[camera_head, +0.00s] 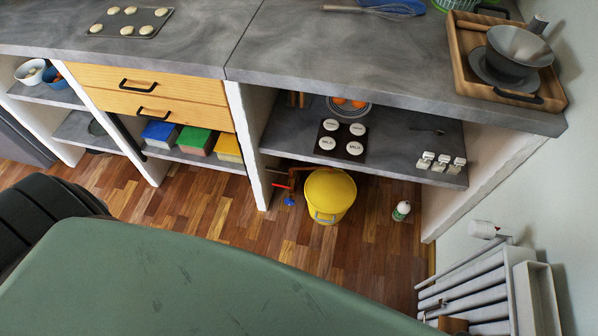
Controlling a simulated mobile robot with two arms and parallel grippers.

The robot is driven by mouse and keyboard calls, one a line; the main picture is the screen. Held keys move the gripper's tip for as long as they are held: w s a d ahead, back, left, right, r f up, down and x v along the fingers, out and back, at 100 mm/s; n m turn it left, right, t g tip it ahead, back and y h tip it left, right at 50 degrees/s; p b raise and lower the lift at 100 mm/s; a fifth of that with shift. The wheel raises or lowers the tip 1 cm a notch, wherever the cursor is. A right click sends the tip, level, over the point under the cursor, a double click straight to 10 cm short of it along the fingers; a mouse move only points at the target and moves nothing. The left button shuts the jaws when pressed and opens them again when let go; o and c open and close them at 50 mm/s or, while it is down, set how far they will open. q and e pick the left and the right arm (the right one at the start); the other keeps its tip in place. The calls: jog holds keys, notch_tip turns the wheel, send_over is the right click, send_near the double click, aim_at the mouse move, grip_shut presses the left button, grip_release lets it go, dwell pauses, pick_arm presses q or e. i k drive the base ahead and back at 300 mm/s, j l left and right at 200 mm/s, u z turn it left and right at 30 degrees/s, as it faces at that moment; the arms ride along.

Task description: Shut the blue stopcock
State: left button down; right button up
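The blue stopcock (289,201) is a small blue handle low down under the counter, close to the floor. It sits just left of a yellow bucket (330,194) and right of a white masonry upright. A thin red handle (280,186) shows just above it, beside a copper-coloured pipe (293,176). The blue handle is too small here to tell how it is turned. Neither of my grippers is in view.
A grey shelf (400,153) with a dark tray of white-lidded jars overhangs the bucket. A white-and-green bottle (401,211) stands on the floor to the right. A white radiator (480,290) is at lower right. The wooden floor (215,212) before the stopcock is clear.

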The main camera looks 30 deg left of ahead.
aim_at(289, 202)
jog(key=u, duration=0.95)
